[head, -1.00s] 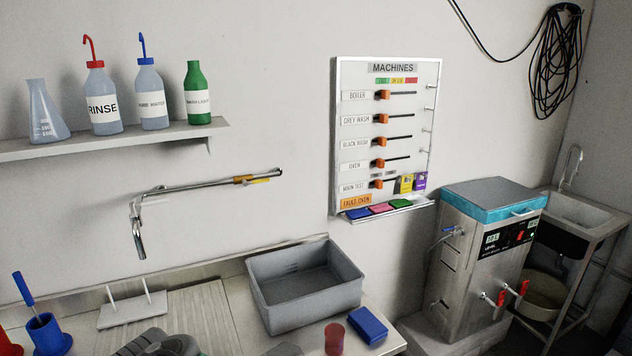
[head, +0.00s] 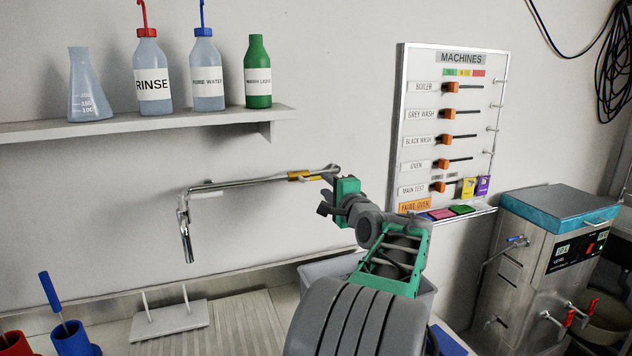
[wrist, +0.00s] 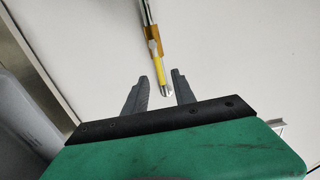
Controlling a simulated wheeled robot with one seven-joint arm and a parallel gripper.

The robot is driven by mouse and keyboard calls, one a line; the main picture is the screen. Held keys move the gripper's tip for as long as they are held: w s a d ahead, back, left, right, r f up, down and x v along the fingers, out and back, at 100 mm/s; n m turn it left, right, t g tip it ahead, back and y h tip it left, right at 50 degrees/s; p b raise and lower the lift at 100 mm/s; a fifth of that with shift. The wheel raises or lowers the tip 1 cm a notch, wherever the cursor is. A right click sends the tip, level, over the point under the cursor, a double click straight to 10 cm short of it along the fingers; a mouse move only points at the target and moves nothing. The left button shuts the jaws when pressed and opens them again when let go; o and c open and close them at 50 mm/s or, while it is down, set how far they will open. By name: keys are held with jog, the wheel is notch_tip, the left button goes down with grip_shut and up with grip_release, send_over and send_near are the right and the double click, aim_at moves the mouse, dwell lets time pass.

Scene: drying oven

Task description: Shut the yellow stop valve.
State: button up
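The yellow stop valve (head: 301,176) sits on a thin chrome pipe (head: 240,184) along the wall, below the shelf. In the wrist view its orange-yellow body (wrist: 149,36) and a bright yellow lever (wrist: 158,70) are seen, the lever roughly in line with the pipe. My gripper (head: 326,190) is beside the valve's right end. In the wrist view my gripper (wrist: 160,88) is open, with a grey finger on each side of the lever's near end and a silvery tip. No finger visibly touches the lever. In the head view the lever is hard to make out.
A shelf (head: 140,130) with a flask and several bottles is above the pipe. A machines board (head: 452,130) hangs to the right, near my arm. A grey basin (head: 320,268) is below, partly hidden by my arm. A steel boiler (head: 535,270) stands at right.

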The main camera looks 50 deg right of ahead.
aim_at(320, 178)
jog(key=x, duration=0.5)
jog(key=shift+s+d, duration=0.1)
jog(key=shift+d, duration=0.05)
jog(key=shift+c, duration=0.3)
grip_shut()
jog(key=shift+f, duration=0.1)
dwell(0.7)
